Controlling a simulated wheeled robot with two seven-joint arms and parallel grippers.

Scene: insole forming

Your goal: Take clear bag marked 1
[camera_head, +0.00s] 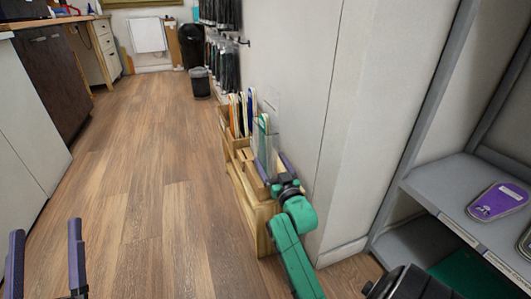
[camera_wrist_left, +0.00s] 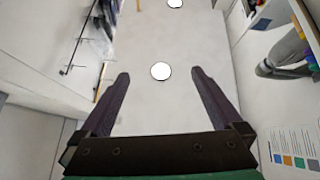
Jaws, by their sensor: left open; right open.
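A wooden rack (camera_head: 243,190) stands on the floor against the white wall and holds several upright insoles or bags in its slots. A clear bag (camera_head: 267,143) with a pale, green-topped insole inside stands at its near end; I cannot read any number on it. My right gripper (camera_head: 272,166) is open at this near bag, with its fingers around the bag's lower part; I cannot tell whether they touch it. My left gripper (camera_head: 46,235) is open and empty at the lower left. In the left wrist view its open fingers (camera_wrist_left: 159,76) show against the ceiling.
A grey shelf unit (camera_head: 438,187) with a purple insole (camera_head: 498,201) stands at the right. White cabinets (camera_head: 30,125) line the left. Black bins (camera_head: 200,82) stand at the back. The wooden floor between is clear.

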